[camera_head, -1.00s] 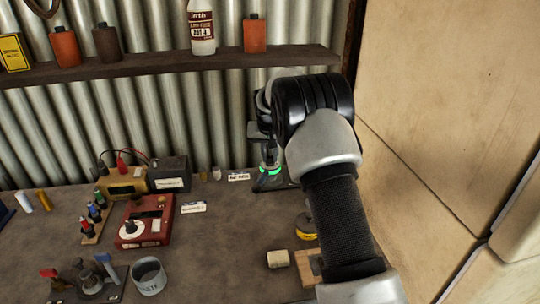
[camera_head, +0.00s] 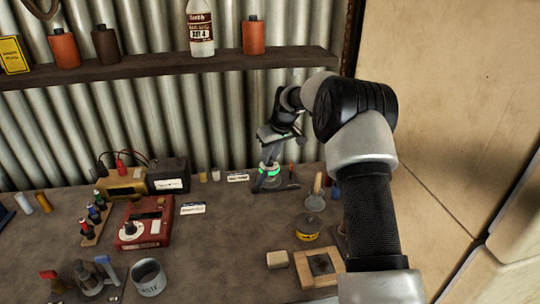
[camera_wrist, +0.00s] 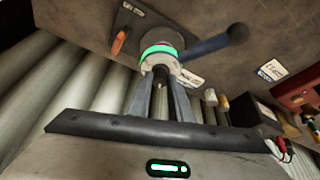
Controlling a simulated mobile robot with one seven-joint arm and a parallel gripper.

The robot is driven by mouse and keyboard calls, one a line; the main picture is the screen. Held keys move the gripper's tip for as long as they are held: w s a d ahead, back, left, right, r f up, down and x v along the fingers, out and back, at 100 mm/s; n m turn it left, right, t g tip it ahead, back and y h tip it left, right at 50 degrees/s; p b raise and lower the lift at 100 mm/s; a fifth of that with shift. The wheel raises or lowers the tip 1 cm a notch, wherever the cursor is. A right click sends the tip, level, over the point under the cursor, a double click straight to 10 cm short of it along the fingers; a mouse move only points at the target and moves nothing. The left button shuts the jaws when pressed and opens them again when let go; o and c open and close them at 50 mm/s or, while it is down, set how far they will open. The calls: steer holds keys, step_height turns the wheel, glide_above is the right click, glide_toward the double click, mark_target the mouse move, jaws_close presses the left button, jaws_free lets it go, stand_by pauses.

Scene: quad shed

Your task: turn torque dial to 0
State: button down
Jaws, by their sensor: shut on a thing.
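The torque dial appears to be the grey round knob with a glowing green band (camera_head: 269,170), standing on a dark base plate at the back of the bench. In the wrist view the grey dial (camera_wrist: 158,63) lies directly at my fingertips, with the green band beyond it. My gripper (camera_head: 268,158) points down onto it from above and is shut on its upper part. The two fingers (camera_wrist: 160,80) also show in the wrist view. A blue lever with a dark ball end (camera_wrist: 215,44) extends from beside the dial. I cannot read any dial marks.
A red box with a white knob (camera_head: 128,228) stands left, near a yellow meter (camera_head: 125,184) and a black box (camera_head: 168,175). A grey cup (camera_head: 148,277) is in front. A yellow tin (camera_head: 307,229) and wooden block (camera_head: 318,267) sit right. A shelf (camera_head: 170,71) hangs above.

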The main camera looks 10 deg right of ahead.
steer(key=shift+d+n+y, duration=0.1)
steer(key=shift+n+y, duration=0.3)
steer(key=shift+n, duration=0.7)
steer(key=shift+g, duration=0.3)
steer(key=c, duration=1.6)
jaws_free()
steer(key=v, duration=1.7)
steer(key=shift+s+r, duration=0.15)
steer(key=shift+r, duration=0.1)
steer(key=shift+s+f, duration=0.1)
